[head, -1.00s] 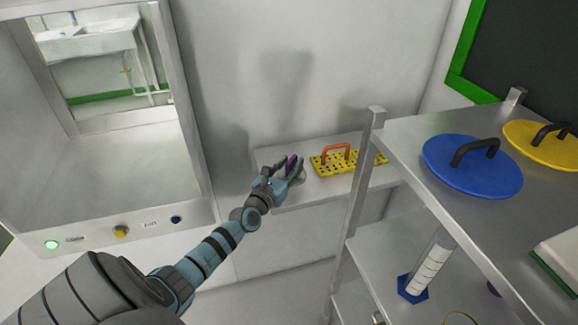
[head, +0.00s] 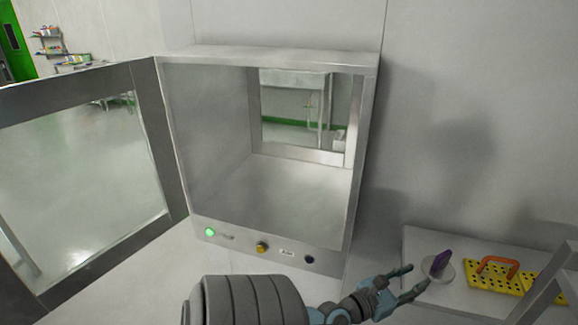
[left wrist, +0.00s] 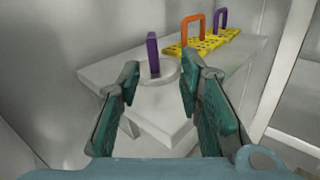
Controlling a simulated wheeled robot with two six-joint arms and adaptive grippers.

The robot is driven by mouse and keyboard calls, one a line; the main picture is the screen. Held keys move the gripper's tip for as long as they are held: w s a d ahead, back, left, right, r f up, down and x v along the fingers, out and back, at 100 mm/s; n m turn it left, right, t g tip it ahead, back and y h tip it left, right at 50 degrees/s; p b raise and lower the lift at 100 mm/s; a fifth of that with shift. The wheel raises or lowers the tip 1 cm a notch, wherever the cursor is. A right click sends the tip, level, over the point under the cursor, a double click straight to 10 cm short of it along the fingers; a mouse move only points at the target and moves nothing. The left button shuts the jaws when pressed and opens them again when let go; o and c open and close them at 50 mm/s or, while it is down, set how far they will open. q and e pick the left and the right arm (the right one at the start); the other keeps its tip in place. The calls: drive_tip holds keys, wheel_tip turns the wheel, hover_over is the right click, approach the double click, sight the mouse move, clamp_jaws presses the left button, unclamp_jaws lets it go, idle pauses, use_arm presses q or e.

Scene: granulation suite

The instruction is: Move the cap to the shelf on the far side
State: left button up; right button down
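The cap, a pale grey disc (head: 432,273) with an upright purple handle (head: 442,260), sits on a small grey ledge (head: 420,238) at the lower right. In the left wrist view its purple handle (left wrist: 152,52) stands beyond and between my fingertips. My left gripper (head: 416,278) is open and empty, just left of the cap; it also shows in the left wrist view (left wrist: 160,85) with its fingers spread. A steel pass-through box (head: 200,150) stands in the middle, its glazed door (head: 165,150) swung open to the left. My right gripper is not in view.
A yellow perforated plate (head: 480,280) with an orange handle (head: 497,262) lies right of the cap. A steel rack post (head: 545,285) stands at the right edge. The box floor (head: 290,205) is clear, and a window at its back shows another room.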

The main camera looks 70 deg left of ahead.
use_arm(q)
drive_tip(key=d+r+m+h, duration=0.1)
drive_tip(key=d+m+h, duration=0.2)
drive_tip(key=d+m, duration=1)
wheel_tip(320, 180, down, 6)
drive_tip(key=a+m+g, duration=0.1)
drive_tip(key=a+m, duration=0.1)
drive_tip(key=m, duration=0.6)
drive_tip(key=s+a+f+m+g, duration=0.1)
drive_tip(key=s+f+m+g, duration=0.25)
drive_tip(key=f, duration=0.45)
drive_tip(key=s+f+m+g, duration=0.2)
drive_tip(key=s+f, duration=0.2)
drive_tip(key=f, duration=0.5)
drive_tip(key=s+f+m+g, duration=0.3)
drive_tip(key=s+f, duration=0.3)
drive_tip(key=s, duration=0.4)
drive_tip(key=s+d+f+m+g, duration=0.1)
drive_tip(key=s+f+m+g, duration=0.2)
drive_tip(key=s+f, duration=0.4)
drive_tip(key=s+d+f+m+g+y, duration=0.1)
drive_tip(key=s+f+m+g, duration=0.3)
drive_tip(key=s, duration=1)
wheel_tip(320, 180, down, 2)
drive_tip(key=shift+d+f+m, duration=0.2)
drive_tip(key=shift+d+m, duration=0.05)
drive_tip(key=shift+m, duration=0.1)
